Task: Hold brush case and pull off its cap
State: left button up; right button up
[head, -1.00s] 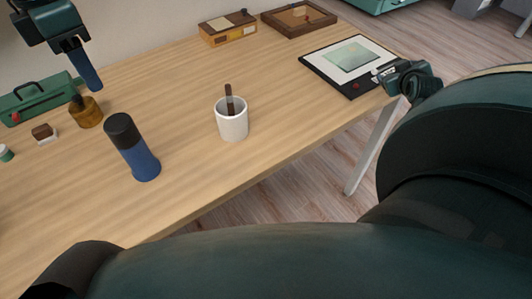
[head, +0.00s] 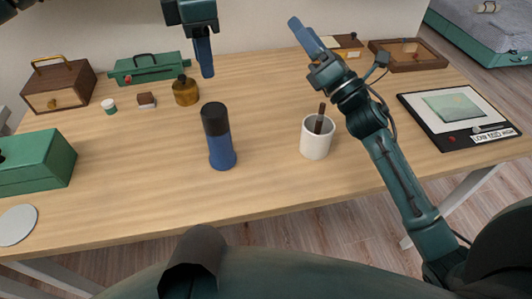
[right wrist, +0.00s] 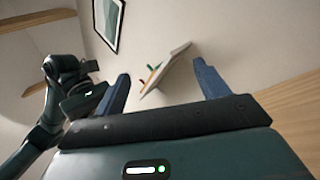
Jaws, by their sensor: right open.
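The brush case (head: 222,152) is a blue cylinder with a black cap (head: 215,119). It stands upright on the desk in the head view, cap on top. My left gripper (head: 207,72) points down above and behind the case, apart from it. Its fingers overlap in this view, so their opening cannot be judged. My right gripper (head: 296,26) is raised over the back of the desk, up and right of the case. In the right wrist view my right gripper (right wrist: 161,68) is open and empty, its two blue fingers well apart. The case does not show there.
A white mug (head: 316,142) with a brown stick stands right of the case. A brown jar (head: 186,92) is behind it. A green box (head: 38,160) is at left; a framed picture (head: 462,118) lies at right. The desk front around the case is clear.

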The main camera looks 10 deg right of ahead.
jog(key=s+a+f+n+g+y, duration=0.4)
jog(key=s+a+f+n, duration=0.15)
jog(key=a, duration=0.25)
jog(key=n+g+h, duration=0.3)
jog(key=n+g, duration=0.1)
send_near(228, 148)
jog(key=shift+a+f+n+t, duration=0.1)
jog(key=shift+a+n+t, duration=0.1)
jog(key=shift+n+t, duration=0.1)
jog(key=x, duration=1.2)
jog(key=shift+w+a+f, duration=0.15)
jog(key=shift+w+f, duration=0.05)
jog(key=shift+w, duration=0.1)
jog(key=c, duration=1.1)
jog(key=shift+c, duration=0.2)
pick_arm(q)
jog(key=o, duration=0.6)
notch_tip(228, 148, down, 4)
jog(key=shift+c, duration=0.2)
jog(key=shift+o, duration=1)
jog(key=shift+f, duration=0.4)
